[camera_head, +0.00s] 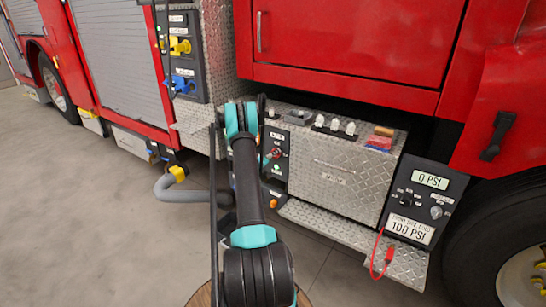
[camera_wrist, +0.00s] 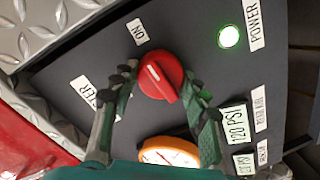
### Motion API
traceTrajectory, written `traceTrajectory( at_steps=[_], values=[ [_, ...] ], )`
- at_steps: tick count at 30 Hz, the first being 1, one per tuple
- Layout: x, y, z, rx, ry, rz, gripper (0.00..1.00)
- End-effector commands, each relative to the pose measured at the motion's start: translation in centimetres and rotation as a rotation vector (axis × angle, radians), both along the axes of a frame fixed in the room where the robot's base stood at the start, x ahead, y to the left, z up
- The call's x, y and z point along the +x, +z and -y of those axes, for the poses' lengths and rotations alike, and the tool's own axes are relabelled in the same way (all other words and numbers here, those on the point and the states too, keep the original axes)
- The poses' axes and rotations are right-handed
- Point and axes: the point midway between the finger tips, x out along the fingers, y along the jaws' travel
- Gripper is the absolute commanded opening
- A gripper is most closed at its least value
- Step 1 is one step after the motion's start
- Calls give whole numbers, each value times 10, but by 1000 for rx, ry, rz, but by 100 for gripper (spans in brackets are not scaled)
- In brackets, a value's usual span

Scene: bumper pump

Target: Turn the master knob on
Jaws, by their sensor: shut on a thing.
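The red master knob (camera_wrist: 161,76) sits on a dark control panel (camera_wrist: 85,55) in the wrist view. Its white mark faces up and left, towards the area between the "ON" label (camera_wrist: 137,31) and a partly hidden label ending in "TER" (camera_wrist: 97,95). My gripper (camera_wrist: 162,88) is shut on the knob, one finger on its left side and one on its right. In the head view the knob (camera_head: 276,153) is a small red spot just right of my arm, and my gripper is mostly hidden there.
A green light (camera_wrist: 229,36) is lit beside the "POWER" label (camera_wrist: 255,27). An orange-rimmed gauge (camera_wrist: 168,152) lies just below the knob. Right of the panel are a diamond-plate box (camera_head: 335,180) and a "0 PSI" display (camera_head: 430,180). Open floor lies at left.

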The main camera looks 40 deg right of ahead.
Motion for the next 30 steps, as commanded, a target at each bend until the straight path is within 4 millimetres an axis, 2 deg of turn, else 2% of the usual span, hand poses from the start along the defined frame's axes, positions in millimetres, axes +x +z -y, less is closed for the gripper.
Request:
traceTrajectory(
  at_steps=[9,24,25,30],
  values=[
    [-1,-1,-1,42,-2,97,16],
    [-1,-1,-1,47,-1,111,16],
    [-1,-1,-1,47,-1,111,47],
    [-1,0,0,47,0,110,66]
  ],
)
